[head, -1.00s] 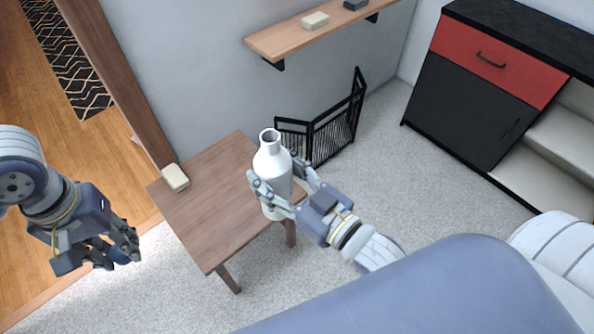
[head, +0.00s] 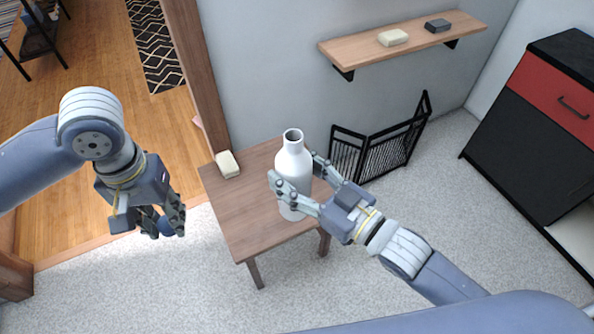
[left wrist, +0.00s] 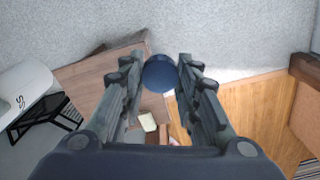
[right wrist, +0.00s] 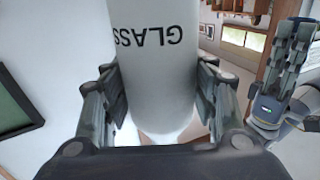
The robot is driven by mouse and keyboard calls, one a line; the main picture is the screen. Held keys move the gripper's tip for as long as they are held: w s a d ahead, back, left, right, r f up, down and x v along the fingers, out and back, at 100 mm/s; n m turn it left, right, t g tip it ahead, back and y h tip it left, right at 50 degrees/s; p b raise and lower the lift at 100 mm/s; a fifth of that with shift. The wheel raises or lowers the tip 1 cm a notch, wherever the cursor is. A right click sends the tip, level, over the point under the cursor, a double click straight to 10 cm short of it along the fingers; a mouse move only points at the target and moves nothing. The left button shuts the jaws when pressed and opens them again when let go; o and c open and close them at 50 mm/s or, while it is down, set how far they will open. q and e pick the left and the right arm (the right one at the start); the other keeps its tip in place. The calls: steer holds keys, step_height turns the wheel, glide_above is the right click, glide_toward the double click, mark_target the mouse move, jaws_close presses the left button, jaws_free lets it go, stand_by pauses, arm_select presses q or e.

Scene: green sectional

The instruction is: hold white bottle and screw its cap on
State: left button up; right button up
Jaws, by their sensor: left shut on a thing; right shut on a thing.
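The white bottle (head: 292,168) is upright with its open neck at the top, above the small wooden table. My right gripper (head: 296,190) is shut on its body from the right; in the right wrist view the bottle (right wrist: 155,70) shows black "GLASS" lettering upside down. My left gripper (head: 172,226) is left of the table, shut on a blue round cap (head: 166,227). In the left wrist view the cap (left wrist: 160,73) sits between the fingertips. The cap is apart from the bottle.
The wooden table (head: 235,208) has a cream block (head: 228,164) at its far left corner. A wall shelf (head: 365,52) holds a cream and a dark block. A black folding screen (head: 385,145) stands behind, and a red and black cabinet (head: 530,130) is at right.

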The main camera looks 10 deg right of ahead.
arm_select(q)
steer(key=w+d+r+m, duration=0.1)
steer(key=w+d+r, duration=0.6)
steer(key=d+r, duration=0.4)
step_height(320, 180, up, 9)
steer(key=m, duration=0.1)
glide_above(294, 136)
steer(key=shift+w, duration=0.1)
steer(key=shift+f, duration=2.05)
steer(key=shift+f, duration=0.85)
steer(key=shift+f, duration=0.55)
